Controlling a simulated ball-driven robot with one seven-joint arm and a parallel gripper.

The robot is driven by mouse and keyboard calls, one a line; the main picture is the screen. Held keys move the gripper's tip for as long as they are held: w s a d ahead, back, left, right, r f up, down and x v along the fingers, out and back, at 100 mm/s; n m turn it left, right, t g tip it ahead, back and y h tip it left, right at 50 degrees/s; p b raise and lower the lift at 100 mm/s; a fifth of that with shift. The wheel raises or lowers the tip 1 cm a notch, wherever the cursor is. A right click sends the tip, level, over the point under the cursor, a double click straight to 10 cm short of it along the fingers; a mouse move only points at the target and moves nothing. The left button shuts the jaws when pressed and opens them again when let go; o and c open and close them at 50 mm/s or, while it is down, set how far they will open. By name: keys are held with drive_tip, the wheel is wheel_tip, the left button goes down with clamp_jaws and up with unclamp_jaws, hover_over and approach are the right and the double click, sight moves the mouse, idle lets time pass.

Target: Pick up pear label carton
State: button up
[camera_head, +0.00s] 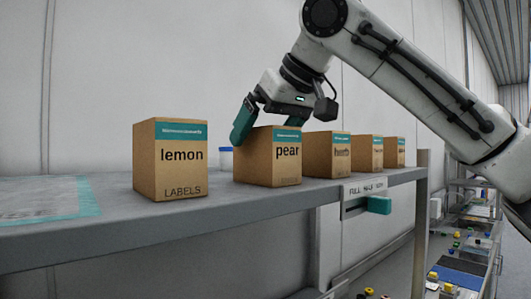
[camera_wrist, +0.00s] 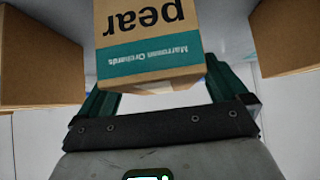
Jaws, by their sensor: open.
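The pear label carton (camera_head: 273,160) is a brown box with a teal band and the word "pear". It stands upright on the grey shelf (camera_head: 225,204), second from the left in the row. My gripper (camera_head: 262,117) is at the carton's top from above and behind, with a teal finger by its left side. In the wrist view the carton (camera_wrist: 155,45) appears upside down, and its top end lies between the two open fingers (camera_wrist: 160,95). The far finger is mostly hidden in the head view.
The lemon carton (camera_head: 170,162) stands to the left with a gap. The herb carton (camera_head: 328,155) and further cartons (camera_head: 369,153) stand close on the right. A white tub with a blue lid (camera_head: 226,158) is partly hidden behind. A teal-edged mat (camera_head: 45,199) lies far left.

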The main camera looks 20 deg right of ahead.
drive_tip(key=shift+c, duration=0.2)
drive_tip(key=c, duration=1.2)
drive_tip(key=shift+c, duration=0.2)
drive_tip(key=shift+r, duration=0.15)
